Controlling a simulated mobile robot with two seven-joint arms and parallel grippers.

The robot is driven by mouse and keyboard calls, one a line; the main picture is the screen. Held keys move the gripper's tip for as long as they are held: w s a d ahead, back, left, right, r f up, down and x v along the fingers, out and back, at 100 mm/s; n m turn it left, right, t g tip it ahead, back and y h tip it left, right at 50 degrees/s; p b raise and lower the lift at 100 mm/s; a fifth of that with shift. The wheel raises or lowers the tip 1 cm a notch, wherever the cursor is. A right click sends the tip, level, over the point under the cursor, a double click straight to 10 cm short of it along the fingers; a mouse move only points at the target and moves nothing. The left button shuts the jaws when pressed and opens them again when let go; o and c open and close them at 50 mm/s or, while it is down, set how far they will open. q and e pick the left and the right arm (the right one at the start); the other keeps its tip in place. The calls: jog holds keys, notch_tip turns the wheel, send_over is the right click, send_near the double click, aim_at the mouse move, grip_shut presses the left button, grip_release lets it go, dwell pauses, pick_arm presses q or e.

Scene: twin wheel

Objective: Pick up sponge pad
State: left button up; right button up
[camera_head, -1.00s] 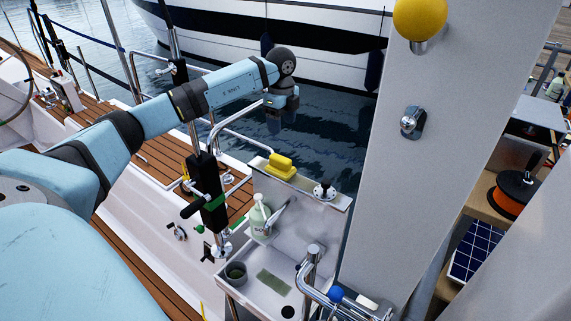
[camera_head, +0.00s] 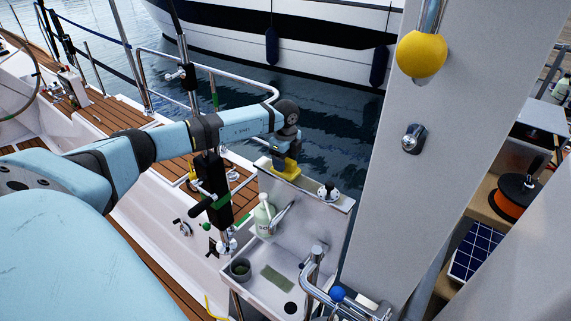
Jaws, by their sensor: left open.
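A yellow sponge pad (camera_head: 290,176) lies on the top ledge at the back of a white sink unit. My left gripper (camera_head: 284,164) points down from above, its dark fingers right at the sponge and covering its upper part. The gripper is open; whether the fingers touch the sponge is too small to tell. A flat green pad (camera_head: 277,279) lies in the white basin below. My right gripper is not in view.
A soap bottle (camera_head: 263,217) and a small dark cup (camera_head: 240,268) stand at the unit. A dark-topped fitting (camera_head: 327,192) sits on the ledge right of the sponge. A wide grey post (camera_head: 420,200) rises to the right, and a black upright (camera_head: 212,190) stands to the left.

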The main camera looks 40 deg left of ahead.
pick_arm(q)
jog(key=shift+f, duration=0.3)
jog(key=c, duration=1)
jog(key=shift+r, duration=0.1)
jog(key=shift+r+b, duration=1.8)
jog(key=shift+r, duration=8.15)
jog(key=shift+o, duration=0.9)
jog(key=shift+c, duration=0.5)
